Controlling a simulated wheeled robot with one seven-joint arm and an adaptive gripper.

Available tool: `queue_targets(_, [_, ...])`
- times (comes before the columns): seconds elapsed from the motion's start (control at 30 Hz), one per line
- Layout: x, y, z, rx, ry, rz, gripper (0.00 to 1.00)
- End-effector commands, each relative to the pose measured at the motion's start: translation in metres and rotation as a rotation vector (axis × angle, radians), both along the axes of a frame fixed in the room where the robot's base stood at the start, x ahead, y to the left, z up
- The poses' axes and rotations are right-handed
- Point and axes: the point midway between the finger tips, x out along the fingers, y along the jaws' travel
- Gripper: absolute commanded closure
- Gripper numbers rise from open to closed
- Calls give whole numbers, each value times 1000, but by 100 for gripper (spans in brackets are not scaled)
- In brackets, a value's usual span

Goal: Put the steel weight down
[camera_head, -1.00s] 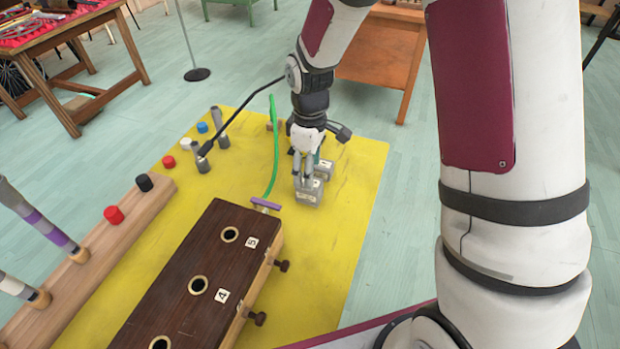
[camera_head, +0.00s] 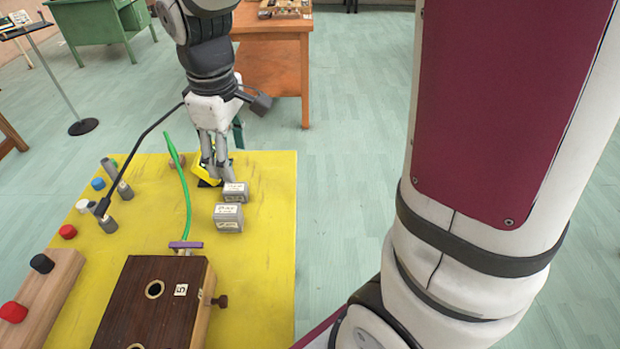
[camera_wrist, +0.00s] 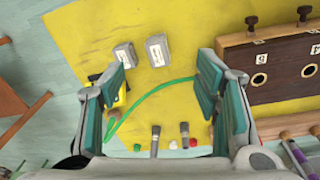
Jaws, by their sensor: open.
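Two grey steel weights with white labels rest on the yellow mat (camera_head: 262,265). The nearer weight (camera_head: 228,222) sits just beyond the wooden box; the other weight (camera_head: 236,192) sits behind it, apart by a small gap. Both show in the wrist view, one weight (camera_wrist: 158,52) right of the other weight (camera_wrist: 125,56). My gripper (camera_head: 213,180) is open and empty, just left of and behind the farther weight. In the wrist view nothing is between the fingers of my gripper (camera_wrist: 163,78) except mat and a green tube lying beyond.
A yellow-and-black object (camera_head: 203,170) is partly hidden behind my fingers. A green tube (camera_head: 187,205) curves from the dark wooden box (camera_head: 150,300). Grey cylinders (camera_head: 125,191) and coloured caps stand to the left. Mat right of the weights is clear.

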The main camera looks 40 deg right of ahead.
Motion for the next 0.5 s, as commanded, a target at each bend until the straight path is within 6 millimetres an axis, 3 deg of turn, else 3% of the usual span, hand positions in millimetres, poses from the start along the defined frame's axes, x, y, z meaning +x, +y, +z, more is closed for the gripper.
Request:
queue_targets(0.03, [-15,-4,16,2,-25,-49,43])
queue_targets(0.2, [-68,-16,51,22,-82,-228,43])
queue_targets(0.5, [-161,-27,76,98,-171,-524,43])
